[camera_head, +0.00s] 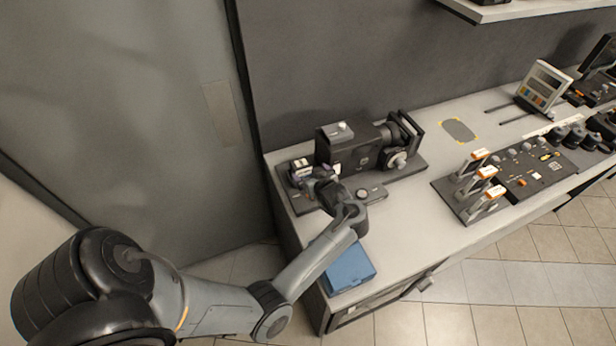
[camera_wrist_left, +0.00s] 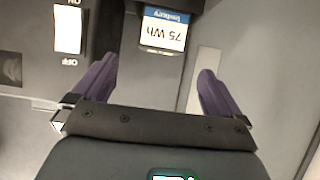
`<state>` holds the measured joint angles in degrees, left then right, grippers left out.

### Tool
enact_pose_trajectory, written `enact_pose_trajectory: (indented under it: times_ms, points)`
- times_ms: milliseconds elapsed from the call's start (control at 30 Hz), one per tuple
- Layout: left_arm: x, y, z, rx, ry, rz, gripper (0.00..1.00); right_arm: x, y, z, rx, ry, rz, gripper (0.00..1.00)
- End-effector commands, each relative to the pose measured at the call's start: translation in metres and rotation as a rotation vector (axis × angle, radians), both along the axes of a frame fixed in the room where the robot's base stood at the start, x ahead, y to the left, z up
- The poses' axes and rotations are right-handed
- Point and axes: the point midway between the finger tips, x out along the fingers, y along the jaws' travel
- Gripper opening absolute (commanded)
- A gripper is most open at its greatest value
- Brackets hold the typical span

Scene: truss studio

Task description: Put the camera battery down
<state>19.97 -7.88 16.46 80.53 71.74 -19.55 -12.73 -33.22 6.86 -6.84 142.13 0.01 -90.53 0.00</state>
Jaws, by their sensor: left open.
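The camera battery (camera_wrist_left: 165,28) is a dark block with a blue-and-white label reading "75 Wh", upside down in the left wrist view; its upper part is cut off by the frame. In the head view the battery (camera_head: 299,164) seems to be the small block at the left end of the black camera rig's base, partly covered by my gripper. My left gripper (camera_head: 314,181) is over that end. In the left wrist view the gripper (camera_wrist_left: 155,78) has its purple fingers apart and empty, with the battery beyond the fingertips. My right gripper is not seen.
The black camera rig (camera_head: 352,146) stands right of the gripper. A white ON/OFF switch (camera_wrist_left: 67,30) is beside the battery. A blue box (camera_head: 349,268) lies at the bench's front corner. A control panel (camera_head: 520,166) is further right. The bench middle (camera_head: 410,215) is clear.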

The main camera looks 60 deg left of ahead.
Motion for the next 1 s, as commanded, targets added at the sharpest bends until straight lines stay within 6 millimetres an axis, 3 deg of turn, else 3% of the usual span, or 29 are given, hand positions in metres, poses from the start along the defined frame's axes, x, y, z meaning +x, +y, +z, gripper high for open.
enact_pose_trajectory:
  times_ms: [267,367,467,567,700,833,1000]
  points:
    - [0.009,-0.016,-0.002,-0.062,-0.043,-0.23,1.0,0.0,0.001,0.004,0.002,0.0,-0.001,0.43]
    - [0.011,-0.045,-0.003,-0.124,-0.032,-0.437,1.0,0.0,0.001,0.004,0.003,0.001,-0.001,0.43]
    - [-0.002,-0.099,-0.004,-0.208,0.039,-0.7,1.0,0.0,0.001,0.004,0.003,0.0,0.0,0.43]
    - [-0.035,-0.163,-0.006,-0.294,0.168,-0.949,1.0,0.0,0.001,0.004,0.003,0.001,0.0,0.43]
    - [-0.105,-0.237,-0.004,-0.39,0.388,-1.22,1.0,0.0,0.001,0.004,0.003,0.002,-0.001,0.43]
    - [-0.162,-0.275,0.002,-0.435,0.562,-1.374,1.0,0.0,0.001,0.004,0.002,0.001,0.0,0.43]
    - [-0.202,-0.295,0.01,-0.453,0.683,-1.465,1.0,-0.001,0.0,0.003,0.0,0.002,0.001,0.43]
